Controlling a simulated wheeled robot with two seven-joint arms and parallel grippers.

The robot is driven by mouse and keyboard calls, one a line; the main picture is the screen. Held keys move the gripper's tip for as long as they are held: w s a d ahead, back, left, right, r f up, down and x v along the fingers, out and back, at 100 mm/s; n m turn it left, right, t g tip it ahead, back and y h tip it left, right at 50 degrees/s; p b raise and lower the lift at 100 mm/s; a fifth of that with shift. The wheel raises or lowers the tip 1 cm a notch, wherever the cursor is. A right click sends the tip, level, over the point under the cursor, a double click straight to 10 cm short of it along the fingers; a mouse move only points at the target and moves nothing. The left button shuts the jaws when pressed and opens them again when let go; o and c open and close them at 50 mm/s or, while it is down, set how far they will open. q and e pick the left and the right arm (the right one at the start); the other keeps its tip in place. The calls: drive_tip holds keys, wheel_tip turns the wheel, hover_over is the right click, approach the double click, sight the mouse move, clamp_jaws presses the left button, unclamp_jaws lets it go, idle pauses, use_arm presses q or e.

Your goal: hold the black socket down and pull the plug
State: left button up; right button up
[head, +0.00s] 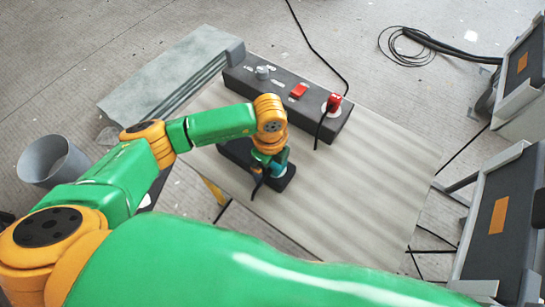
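A long dark socket box (280,92) lies along the far edge of the table. A smaller black block (286,180) lies on the table, nearer to me. My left gripper (267,178) points down over this block, well short of the red plug. A teal part shows beside its fingers. The wrist hides much of the block, so I cannot tell whether the fingers are open or touch it. My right gripper is out of view.
The wooden table (365,180) is bare on its right side. A grey-green slab (170,75) lies at the back left. A grey bucket (52,162) stands on the left floor. Dark cases (500,225) stand at the right, near coiled cable (410,45).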

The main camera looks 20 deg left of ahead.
use_arm(q)
drive_tip(key=shift+f, duration=0.25)
clamp_jaws()
idle(0.3)
unclamp_jaws()
drive_tip(key=shift+d, duration=0.1)
